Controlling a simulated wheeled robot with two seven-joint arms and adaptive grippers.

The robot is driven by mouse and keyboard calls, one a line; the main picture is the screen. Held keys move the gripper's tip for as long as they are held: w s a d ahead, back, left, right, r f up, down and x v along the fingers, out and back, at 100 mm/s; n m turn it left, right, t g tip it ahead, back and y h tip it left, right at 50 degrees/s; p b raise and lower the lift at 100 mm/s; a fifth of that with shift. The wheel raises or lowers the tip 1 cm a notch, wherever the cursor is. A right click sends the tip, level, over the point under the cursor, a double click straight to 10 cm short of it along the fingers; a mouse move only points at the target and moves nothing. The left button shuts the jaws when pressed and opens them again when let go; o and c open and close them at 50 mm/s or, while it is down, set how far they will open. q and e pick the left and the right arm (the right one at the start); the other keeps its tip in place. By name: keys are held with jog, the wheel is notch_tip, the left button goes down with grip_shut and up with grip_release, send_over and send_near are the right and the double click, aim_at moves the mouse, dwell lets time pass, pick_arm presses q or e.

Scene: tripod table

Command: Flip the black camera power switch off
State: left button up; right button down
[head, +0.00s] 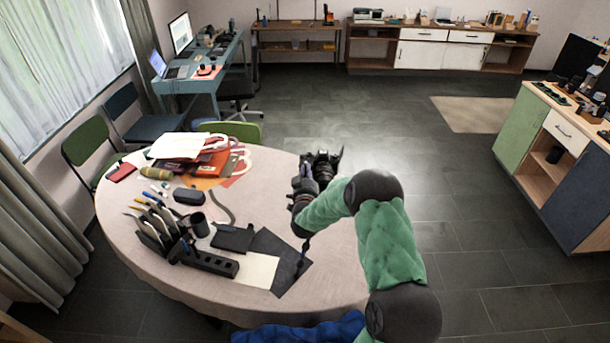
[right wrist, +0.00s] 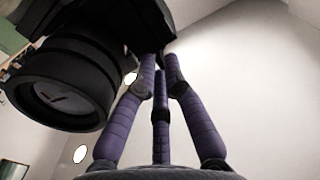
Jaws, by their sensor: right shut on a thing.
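The black camera (head: 325,163) is at the right part of the round table in the head view. In the right wrist view, the camera (right wrist: 125,30) looms at the top left with its large round lens (right wrist: 62,90) facing left. My right gripper (head: 306,172) is beside the camera's near left side in the head view. The power switch is too small or hidden to make out. My left gripper does not show.
The round table (head: 335,285) also holds a black tool holder (head: 165,235), a dark mat (head: 285,255), a black cup (head: 199,225), papers and pouches at its left and back. Chairs stand behind it. A cabinet (head: 560,165) stands at the right, across free floor.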

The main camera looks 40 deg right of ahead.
jog(key=shift+w+r, duration=0.1)
jog(key=shift+r, duration=0.1)
jog(key=c, duration=1.4)
grip_release()
jog(key=shift+c, duration=0.2)
jog(key=shift+a, duration=0.1)
jog(key=shift+f, duration=0.15)
jog(key=v, duration=1.2)
